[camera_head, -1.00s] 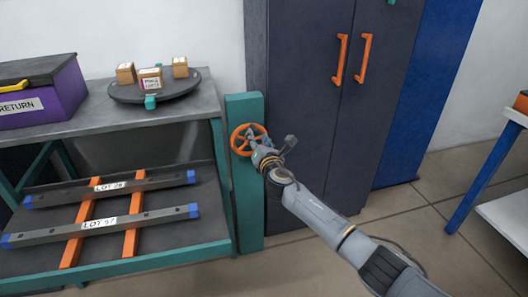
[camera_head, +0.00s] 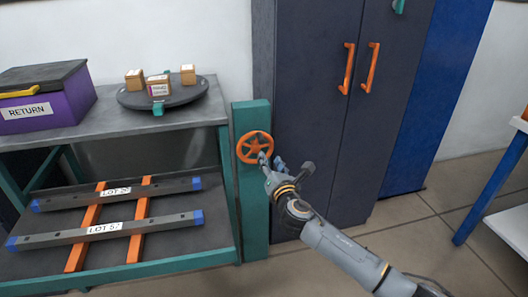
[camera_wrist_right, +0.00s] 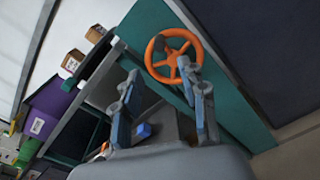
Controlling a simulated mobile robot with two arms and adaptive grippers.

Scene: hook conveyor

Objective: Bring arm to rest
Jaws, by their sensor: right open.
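My right gripper (camera_head: 271,163) is at the end of the arm that comes in from the lower right in the head view. It is open and holds nothing. Its two blue-grey fingers stand apart in the right wrist view (camera_wrist_right: 160,92). An orange handwheel (camera_head: 254,147) on a green post (camera_head: 252,199) is just beyond the fingertips. The handwheel also shows in the right wrist view (camera_wrist_right: 173,57), past the fingers, with the right finger overlapping its lower edge. I cannot tell whether a fingertip touches it. My left gripper is not in view.
A dark cabinet (camera_head: 310,140) with orange handles stands behind the arm. A bench (camera_head: 110,119) at left bears a purple box (camera_head: 55,106) and a round turntable (camera_head: 130,99) with small cartons. A blue-legged table (camera_head: 490,185) is at right. Floor shows between cabinet and table.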

